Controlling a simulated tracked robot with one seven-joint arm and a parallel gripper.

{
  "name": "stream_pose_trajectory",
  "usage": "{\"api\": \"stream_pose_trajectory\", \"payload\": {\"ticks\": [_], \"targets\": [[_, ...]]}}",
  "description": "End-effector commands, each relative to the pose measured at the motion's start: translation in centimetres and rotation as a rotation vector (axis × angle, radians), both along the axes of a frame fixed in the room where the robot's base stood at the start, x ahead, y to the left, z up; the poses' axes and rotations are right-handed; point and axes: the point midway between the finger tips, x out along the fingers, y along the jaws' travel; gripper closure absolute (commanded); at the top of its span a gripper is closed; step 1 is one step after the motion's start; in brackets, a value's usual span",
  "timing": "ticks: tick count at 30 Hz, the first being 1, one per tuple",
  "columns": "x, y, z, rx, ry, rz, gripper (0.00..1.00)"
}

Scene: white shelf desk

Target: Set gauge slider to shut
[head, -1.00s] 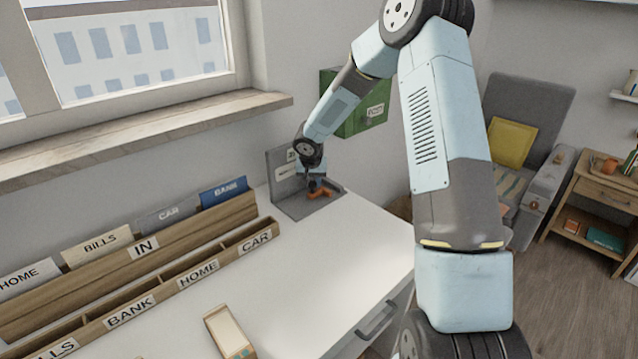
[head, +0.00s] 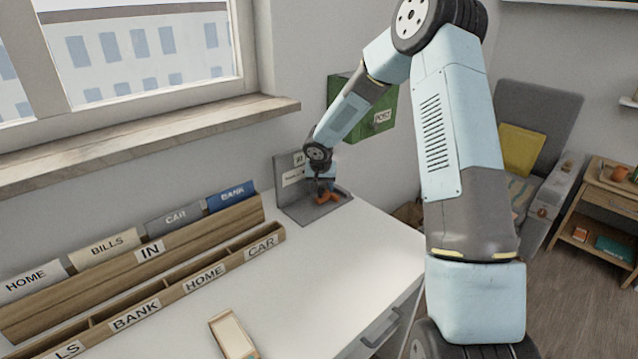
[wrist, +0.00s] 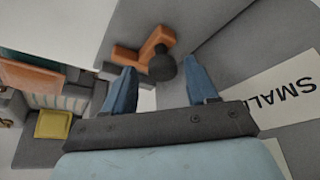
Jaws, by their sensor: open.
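The gauge (head: 299,212) is a grey stand with a flat base and an upright back plate with white labels, at the far end of the white desk. An orange slider (head: 331,198) lies on its base; in the wrist view the slider (wrist: 128,58) carries a dark round knob (wrist: 162,67). My gripper (head: 322,186) is open at the gauge, just above the slider. In the wrist view my gripper's blue fingers (wrist: 160,82) are on either side of the knob, apart. I cannot tell whether a finger touches it. A label (wrist: 285,95) reads "SMALL", partly cut off.
A green post box (head: 362,108) hangs on the wall behind my arm. A wooden letter rack (head: 130,275) with labelled folders fills the desk's left side. A tan box (head: 232,334) lies at the front. The desk's middle (head: 330,260) is clear.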

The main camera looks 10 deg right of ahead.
Motion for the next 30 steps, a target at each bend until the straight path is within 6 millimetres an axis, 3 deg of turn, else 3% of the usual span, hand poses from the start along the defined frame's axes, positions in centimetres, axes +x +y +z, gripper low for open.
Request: {"api": "stream_pose_trajectory", "payload": {"ticks": [7, 24, 30], "targets": [[-0.8, 0.2, 2.2, 0.0, -0.003, -0.001, 0.42], [-4.4, 1.1, 10.7, 0.0, -0.002, 0.0, 0.42], [-5.1, 1.2, 12.2, 0.0, -0.001, 0.0, 0.42]]}}
